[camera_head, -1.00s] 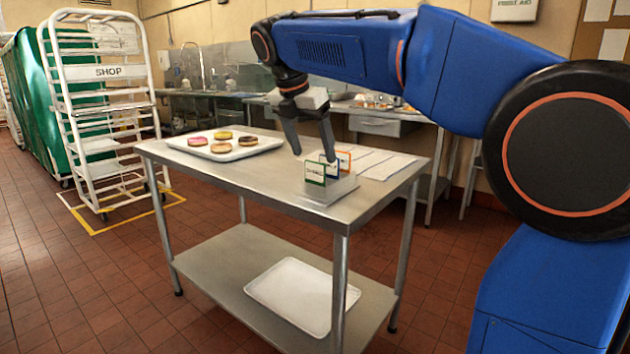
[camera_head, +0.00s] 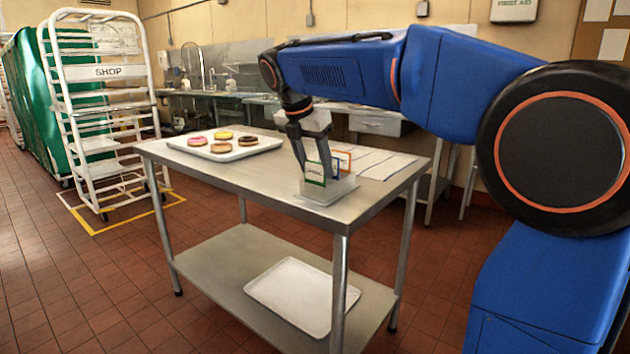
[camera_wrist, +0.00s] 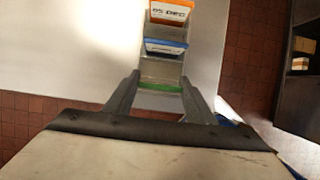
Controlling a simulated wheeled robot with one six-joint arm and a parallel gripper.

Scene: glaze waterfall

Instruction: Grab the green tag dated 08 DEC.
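The green tag (camera_head: 314,173) stands upright at the near end of a grey holder (camera_head: 328,191) on the steel table. Its date is too small to read. In the wrist view the green tag (camera_wrist: 160,87) shows mostly as its green top edge. My gripper (camera_head: 315,163) is open and low at this tag, with one finger at either side. In the wrist view the fingertips (camera_wrist: 160,80) flank the tag's ends; I cannot tell whether they touch it. Behind it stand the blue tag (camera_wrist: 165,47) and the orange tag (camera_wrist: 169,12), which seems to read 05 DEC.
A white tray with several donuts (camera_head: 228,153) lies at the table's left. Paper sheets (camera_head: 385,163) lie behind the holder. Another white tray (camera_head: 300,295) rests on the lower shelf. A white SHOP rack (camera_head: 105,72) stands at the left. The table's front left is clear.

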